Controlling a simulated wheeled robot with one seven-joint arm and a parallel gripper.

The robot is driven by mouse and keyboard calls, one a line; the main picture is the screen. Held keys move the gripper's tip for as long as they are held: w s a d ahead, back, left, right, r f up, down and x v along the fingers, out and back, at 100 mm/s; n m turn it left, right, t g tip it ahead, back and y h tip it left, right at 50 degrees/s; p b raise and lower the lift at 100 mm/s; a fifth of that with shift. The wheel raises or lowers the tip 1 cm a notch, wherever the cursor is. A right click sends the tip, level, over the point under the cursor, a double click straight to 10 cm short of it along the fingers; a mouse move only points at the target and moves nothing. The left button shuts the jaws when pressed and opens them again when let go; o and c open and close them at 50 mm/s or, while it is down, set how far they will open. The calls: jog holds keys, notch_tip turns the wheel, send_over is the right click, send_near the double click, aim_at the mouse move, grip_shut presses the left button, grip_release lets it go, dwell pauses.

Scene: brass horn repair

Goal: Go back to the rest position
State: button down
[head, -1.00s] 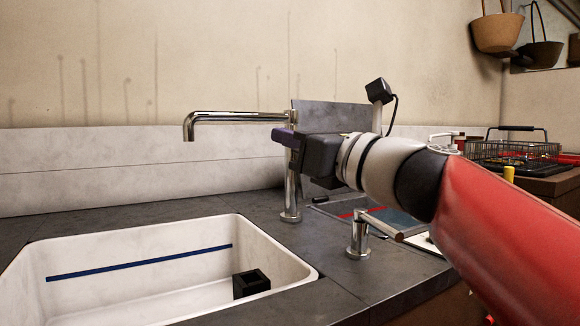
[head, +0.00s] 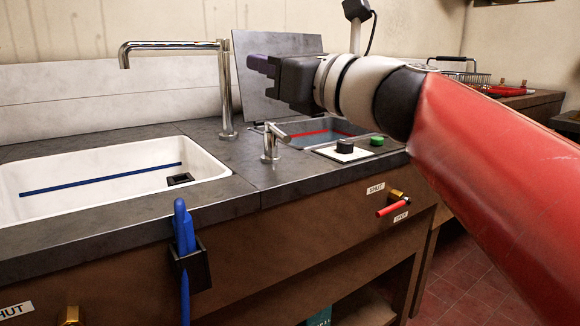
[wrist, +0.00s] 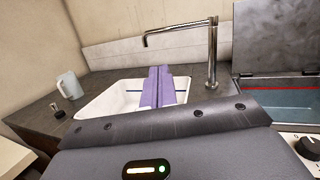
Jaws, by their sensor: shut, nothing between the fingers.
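My gripper (head: 257,64) has purple fingers and a dark body. In the head view it is raised in front of the upright grey lid, to the right of the chrome faucet (head: 226,85). In the wrist view my gripper (wrist: 159,72) has its two purple fingers together, with nothing seen between them, in front of the white sink (wrist: 95,104). The sink also shows at the left of the head view (head: 110,205), with a blue line on its inner wall.
A grey lid (head: 285,85) stands open behind a water basin (head: 318,136) with a red line. A short chrome tap (head: 270,142) and a knob panel (head: 343,153) are on the counter. A blue-handled tool (head: 183,225) hangs at the counter front. A mug (wrist: 69,86) stands left of the sink.

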jog(key=s+d+f+n+g+h, duration=0.2)
jog(key=s+d+f+n+h, duration=0.15)
jog(key=f+n, duration=0.6)
jog(key=s+d+f+n+g+h, duration=0.2)
jog(key=f+n+h, duration=0.25)
jog(key=f, duration=0.95)
jog(key=s+d+f+n+g+h, duration=0.1)
jog(key=s+d+f+n+h, duration=0.2)
jog(key=f, duration=0.6)
jog(key=s+d+f+n+g+h, duration=0.2)
jog(key=s+d+f+n+h, duration=0.2)
jog(key=s+d+f+n, duration=0.3)
notch_tip(320, 180, down, 2)
jog(key=shift+s+d+f+n, duration=0.1)
jog(key=shift+s+d+n, duration=0.4)
jog(key=shift+d, duration=0.75)
jog(key=shift+w, duration=0.15)
